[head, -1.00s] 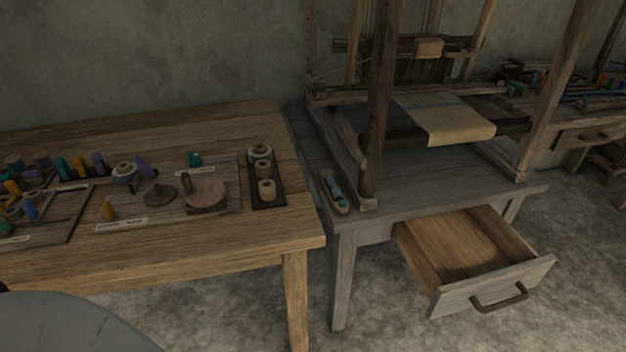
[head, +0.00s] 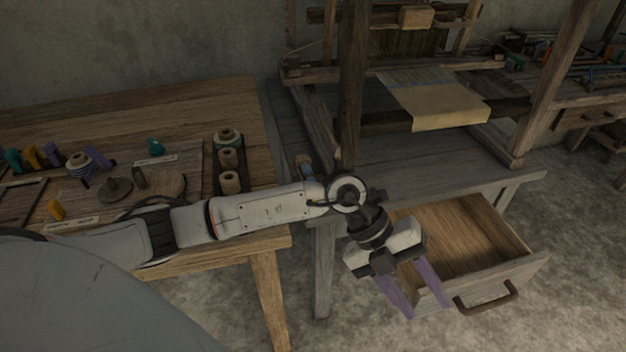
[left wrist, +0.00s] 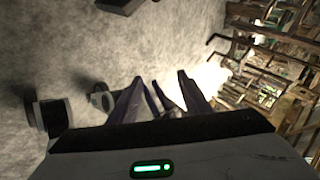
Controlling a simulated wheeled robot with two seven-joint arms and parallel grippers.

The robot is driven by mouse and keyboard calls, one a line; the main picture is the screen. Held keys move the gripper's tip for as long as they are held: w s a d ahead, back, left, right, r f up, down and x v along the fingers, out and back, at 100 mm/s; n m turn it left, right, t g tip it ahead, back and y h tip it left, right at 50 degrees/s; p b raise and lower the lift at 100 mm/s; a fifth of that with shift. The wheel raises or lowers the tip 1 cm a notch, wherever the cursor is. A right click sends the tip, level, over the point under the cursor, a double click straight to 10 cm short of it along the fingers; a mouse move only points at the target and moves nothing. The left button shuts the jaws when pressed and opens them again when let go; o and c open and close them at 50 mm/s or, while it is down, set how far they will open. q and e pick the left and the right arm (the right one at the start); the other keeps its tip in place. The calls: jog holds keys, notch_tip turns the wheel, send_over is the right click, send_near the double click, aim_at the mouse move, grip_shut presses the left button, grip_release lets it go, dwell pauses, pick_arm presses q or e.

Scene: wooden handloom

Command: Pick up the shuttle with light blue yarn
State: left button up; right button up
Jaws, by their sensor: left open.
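The shuttle (head: 305,163) lies on the left edge of the grey loom table (head: 400,175). My left forearm covers most of it in the head view, and only its far end shows. Its yarn colour is hard to tell now. My left gripper (head: 428,306) is open and empty, with purple-grey fingers pointing down over the front of the open drawer. It is right of the shuttle, nearer the camera and apart from it. The left wrist view shows the two fingers (left wrist: 160,84) spread with nothing between them. My right gripper is out of view.
The loom frame (head: 350,90) stands on the grey table, a post close to the shuttle. The drawer (head: 470,235) is pulled out and empty. The wooden table (head: 130,110) at left holds several spools (head: 229,158) and tools. Bare floor lies in front.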

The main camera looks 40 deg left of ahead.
pick_arm(q)
jog(key=w+a+n+t+y, duration=0.1)
jog(key=w+a+y, duration=0.3)
jog(key=a, duration=0.6)
jog(key=w+a+r+n+t+y, duration=0.1)
jog(key=w+a+y, duration=0.3)
jog(key=a, duration=0.6)
jog(key=w+a+r+n+t+y, duration=0.1)
jog(key=w+a+y, duration=0.3)
jog(key=a, duration=0.6)
jog(key=shift+w+n+y, duration=0.2)
jog(key=shift+n+y, duration=0.1)
jog(key=shift+n, duration=0.4)
jog(key=shift+x, duration=3)
jog(key=c, duration=0.9)
